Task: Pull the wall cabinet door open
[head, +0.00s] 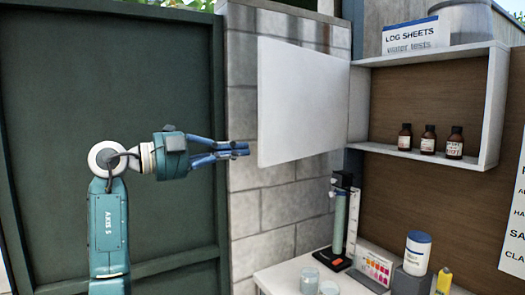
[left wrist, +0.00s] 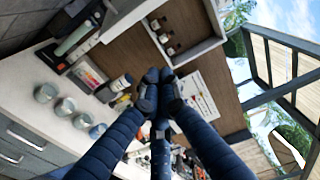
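The white wall cabinet (head: 488,105) hangs at the upper right, with three brown bottles (head: 428,139) on its floor. Its white door (head: 303,100) stands swung wide open to the left, and the inside is exposed. My left gripper (head: 247,149) is just left of the door's lower left edge, with a small gap in the picture. Its blue fingers are together at the tips and hold nothing, as the left wrist view (left wrist: 160,88) also shows. The cabinet (left wrist: 208,50) is at the top of that view. My right gripper is not in view.
Below the cabinet, a white counter (head: 268,279) carries glass beakers (head: 309,281), a stand with a cylinder (head: 341,215), a colour chart (head: 373,266) and a white jar (head: 417,253). A log-sheets box (head: 409,38) sits on the cabinet. A green panel (head: 60,130) is behind my left arm.

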